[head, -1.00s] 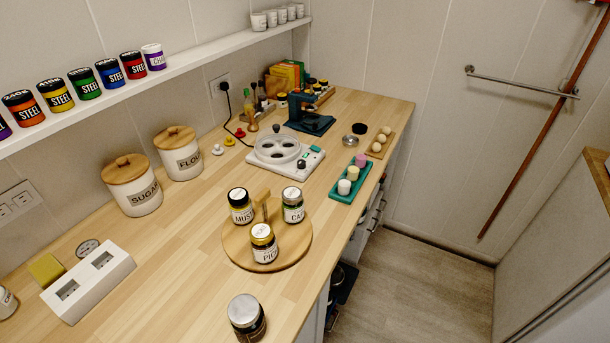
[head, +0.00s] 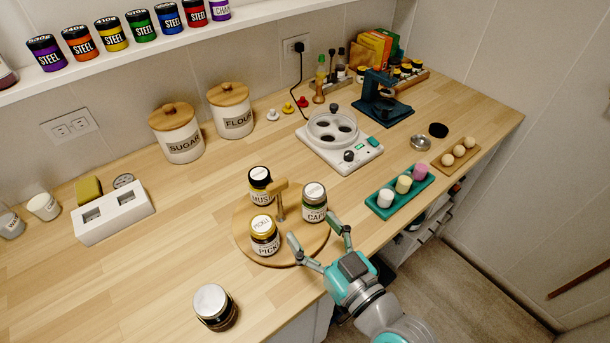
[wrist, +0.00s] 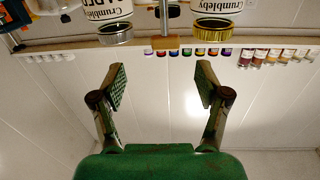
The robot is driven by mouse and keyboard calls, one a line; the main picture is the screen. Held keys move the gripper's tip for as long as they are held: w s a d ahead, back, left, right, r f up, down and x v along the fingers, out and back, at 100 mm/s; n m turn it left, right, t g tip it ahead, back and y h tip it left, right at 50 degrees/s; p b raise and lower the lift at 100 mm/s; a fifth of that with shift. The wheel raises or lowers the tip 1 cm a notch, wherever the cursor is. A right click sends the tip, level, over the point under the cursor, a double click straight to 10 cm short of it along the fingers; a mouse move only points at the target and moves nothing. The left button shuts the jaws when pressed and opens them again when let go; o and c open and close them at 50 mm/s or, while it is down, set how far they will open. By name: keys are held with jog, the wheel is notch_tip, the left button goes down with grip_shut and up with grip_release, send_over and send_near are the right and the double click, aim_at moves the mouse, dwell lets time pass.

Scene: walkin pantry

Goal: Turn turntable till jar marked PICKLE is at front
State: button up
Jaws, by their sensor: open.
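The round wooden turntable (head: 248,247) stands on the counter and carries three jars around a wooden post (head: 280,201). The jar marked PICKLE (head: 264,238), with a yellow band under its lid, is at the turntable's near left. The CAPERS-like jar (head: 314,204), its label partly cut off, is at the right, and the MUSTARD-like jar (head: 261,186) is at the back. My gripper (head: 316,242) is open and empty at the turntable's near right edge, close to the right jar. In the wrist view the open fingers (wrist: 160,85) show below two jars, with nothing between them.
A dark jar with a silver lid (head: 215,306) stands at the near counter edge. A white appliance (head: 320,151) stands behind. Bare counter lies left of the turntable.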

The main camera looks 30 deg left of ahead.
aim_at(280, 185)
jog(key=shift+n+g+y, duration=0.4)
jog(key=shift+n+g, duration=0.1)
jog(key=shift+n, duration=0.1)
jog(key=x, duration=0.4)
jog(key=r+x, duration=0.1)
jog(key=x, duration=0.3)
jog(key=r+x, duration=0.1)
jog(key=x, duration=0.3)
grip_shut()
jog(key=shift+w+n+g+y, duration=0.1)
jog(key=shift+n+g+y, duration=0.3)
jog(key=shift+n+g, duration=0.45)
jog(key=shift+n+g+y, duration=0.2)
jog(key=shift+n+g, duration=0.95)
jog(key=shift+g, duration=0.8)
jog(key=shift+n+g+y, duration=0.2)
jog(key=shift+n+g, duration=0.9)
jog(key=shift+g, duration=0.8)
jog(key=shift+n+g+h, duration=0.55)
jog(key=shift+n+g, duration=0.55)
jog(key=shift+g, duration=0.65)
jog(key=shift+n+g+h, duration=0.55)
jog(key=shift+n+g, duration=0.55)
jog(key=shift+g, duration=0.65)
jog(key=shift+n+g+h, duration=0.5)
jog(key=shift+n+g, duration=0.2)
jog(key=shift+g, duration=0.1)
